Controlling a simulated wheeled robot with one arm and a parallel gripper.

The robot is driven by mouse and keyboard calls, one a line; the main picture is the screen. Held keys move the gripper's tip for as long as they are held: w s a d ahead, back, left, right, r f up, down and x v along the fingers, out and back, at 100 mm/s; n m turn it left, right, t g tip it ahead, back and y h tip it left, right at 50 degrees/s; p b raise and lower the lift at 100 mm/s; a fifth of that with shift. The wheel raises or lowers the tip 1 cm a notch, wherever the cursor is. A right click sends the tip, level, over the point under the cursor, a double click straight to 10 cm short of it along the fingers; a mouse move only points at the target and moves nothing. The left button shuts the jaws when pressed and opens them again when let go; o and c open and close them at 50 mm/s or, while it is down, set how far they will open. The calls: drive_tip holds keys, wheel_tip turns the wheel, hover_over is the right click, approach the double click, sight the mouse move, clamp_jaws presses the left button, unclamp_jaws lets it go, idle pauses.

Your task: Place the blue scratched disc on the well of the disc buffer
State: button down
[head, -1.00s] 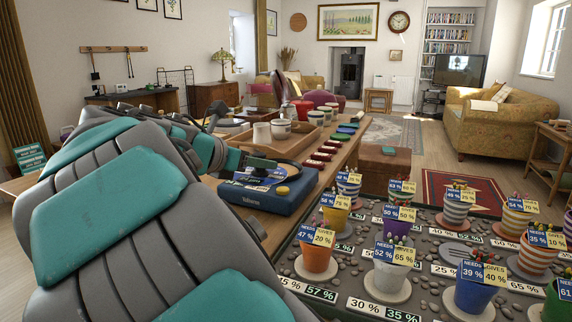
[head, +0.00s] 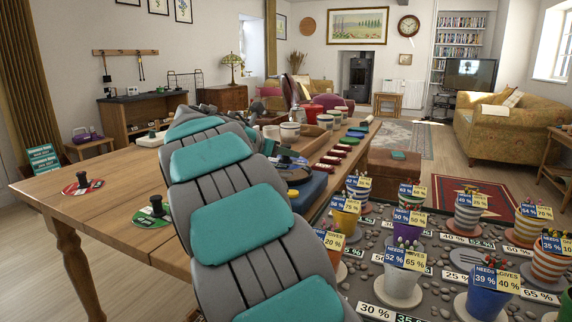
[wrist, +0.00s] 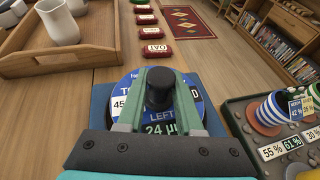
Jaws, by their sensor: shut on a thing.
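The blue disc (wrist: 125,87) has white printing, including "LEFT", and a black knob (wrist: 160,88). My gripper (wrist: 160,98) is shut on this knob, with one green finger on either side. The blue disc buffer (wrist: 99,108) is beneath the disc in the wrist view, its well hidden by the disc and gripper. In the head view the buffer (head: 313,188) lies on the wooden table, partly behind my arm. I cannot tell whether the disc touches the buffer or hovers just above it.
A red disc (head: 70,188) and a green disc (head: 140,217), each with a black knob, lie at the table's left. A wooden tray (wrist: 70,60) with cups stands beyond the buffer. Several red labelled pieces run along the table edge. The plant-pot bed (head: 440,262) is at right.

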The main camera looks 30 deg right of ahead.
sight(281, 163)
drive_tip(key=shift+f, duration=1.5)
drive_tip(key=shift+f, duration=0.15)
drive_tip(key=c, duration=0.6)
unclamp_jaws()
drive_tip(key=shift+o, duration=0.2)
drive_tip(key=shift+s+a+r, duration=0.1)
drive_tip(key=shift+a+r, duration=0.2)
drive_tip(key=shift+a, duration=0.05)
drive_tip(key=v, duration=1.1)
drive_tip(key=shift+s+a+r, duration=0.1)
drive_tip(key=shift+r, duration=0.05)
